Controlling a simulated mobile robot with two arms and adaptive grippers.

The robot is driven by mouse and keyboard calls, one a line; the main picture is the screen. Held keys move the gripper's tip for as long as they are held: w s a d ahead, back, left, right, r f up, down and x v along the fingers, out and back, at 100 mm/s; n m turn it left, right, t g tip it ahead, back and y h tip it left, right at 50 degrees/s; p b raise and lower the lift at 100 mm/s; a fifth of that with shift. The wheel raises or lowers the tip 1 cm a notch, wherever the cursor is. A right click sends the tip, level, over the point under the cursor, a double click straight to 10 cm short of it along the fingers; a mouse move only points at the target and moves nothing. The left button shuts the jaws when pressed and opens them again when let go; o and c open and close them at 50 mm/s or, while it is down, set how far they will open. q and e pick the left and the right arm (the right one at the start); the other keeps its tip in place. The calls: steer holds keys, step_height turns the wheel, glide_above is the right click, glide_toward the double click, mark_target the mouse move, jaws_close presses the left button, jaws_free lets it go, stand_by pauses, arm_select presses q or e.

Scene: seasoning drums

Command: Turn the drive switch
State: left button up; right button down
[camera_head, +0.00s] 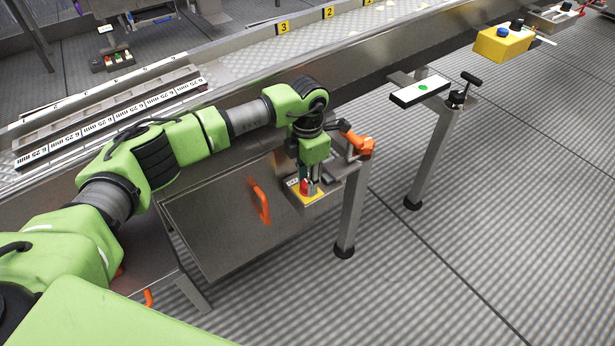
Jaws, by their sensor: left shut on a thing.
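My left arm reaches in from the left, and its gripper (307,184) points down at a small control box with a yellow top (309,197). The box sits on a metal bracket beside a table leg. A small red part, which looks like the drive switch (305,188), shows between the fingers. The gripper is shut on it. The fingers and wrist cover much of the switch, so its turn angle cannot be told. My right gripper is not in view.
A steel cabinet door with an orange handle (261,201) is left of the box. A white panel with a green button (422,86) and a yellow box (502,44) are farther right. Open floor lies at lower right.

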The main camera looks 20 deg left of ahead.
arm_select(q)
steer(key=shift+o, duration=0.2)
steer(key=shift+n, duration=0.5)
steer(key=shift+c, duration=0.2)
steer(key=o, duration=1.1)
step_height(320, 180, up, 12)
